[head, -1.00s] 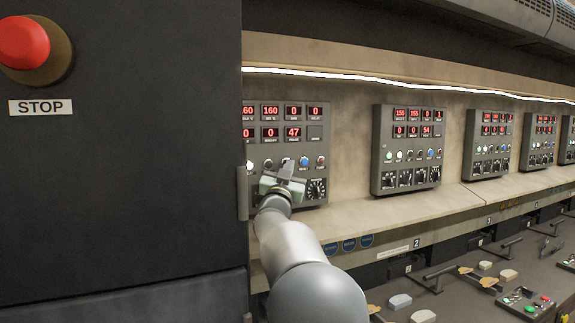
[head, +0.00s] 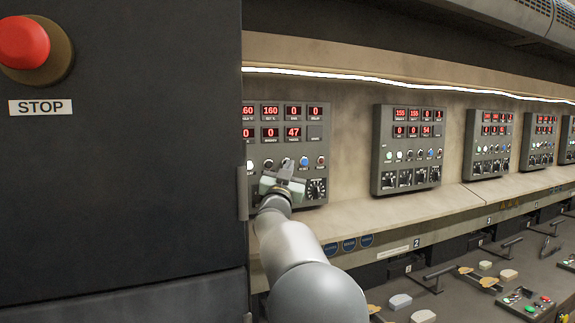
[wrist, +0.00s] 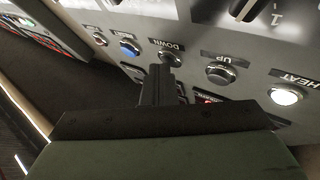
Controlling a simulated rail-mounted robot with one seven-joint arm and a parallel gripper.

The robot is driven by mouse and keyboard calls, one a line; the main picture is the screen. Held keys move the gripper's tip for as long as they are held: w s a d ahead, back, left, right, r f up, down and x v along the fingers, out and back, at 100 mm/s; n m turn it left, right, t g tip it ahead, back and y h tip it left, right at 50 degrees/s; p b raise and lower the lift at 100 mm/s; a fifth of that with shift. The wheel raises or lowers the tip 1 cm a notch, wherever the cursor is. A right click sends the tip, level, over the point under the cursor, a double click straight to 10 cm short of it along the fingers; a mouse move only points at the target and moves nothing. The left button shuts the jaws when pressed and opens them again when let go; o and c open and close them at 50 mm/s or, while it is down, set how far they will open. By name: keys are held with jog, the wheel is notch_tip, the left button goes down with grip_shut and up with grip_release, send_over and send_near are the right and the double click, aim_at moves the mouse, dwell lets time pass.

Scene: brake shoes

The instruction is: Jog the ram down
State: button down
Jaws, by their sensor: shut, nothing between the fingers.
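The press control panel (head: 262,190) stands on the wall just right of the dark cabinet. In the wrist view its labels read upside down. The round DOWN button (wrist: 172,58) sits between the grey UP button (wrist: 222,70) and a blue button (wrist: 130,47). My gripper (wrist: 160,72) is shut and empty. Its fingertips are at the near edge of the DOWN button and hide part of it; I cannot tell whether they touch it. In the head view my gripper (head: 287,168) is in front of the panel, just below the button row.
A lit white HEAT button (wrist: 286,95) lies beside UP. A rotary knob (head: 316,189) is right of my gripper. Similar panels (head: 407,150) continue along the wall above a beige ledge (head: 385,213). The dark cabinet (head: 120,180) with a red STOP button (head: 24,42) fills the left.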

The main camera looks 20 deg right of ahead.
jog(key=shift+f, duration=0.1)
dwell(0.7)
jog(key=shift+s+b, duration=0.85)
jog(key=shift+b, duration=0.05)
jog(key=s+b, duration=0.4)
jog(key=s, duration=0.1)
jog(key=shift+d, duration=0.1)
dwell(0.4)
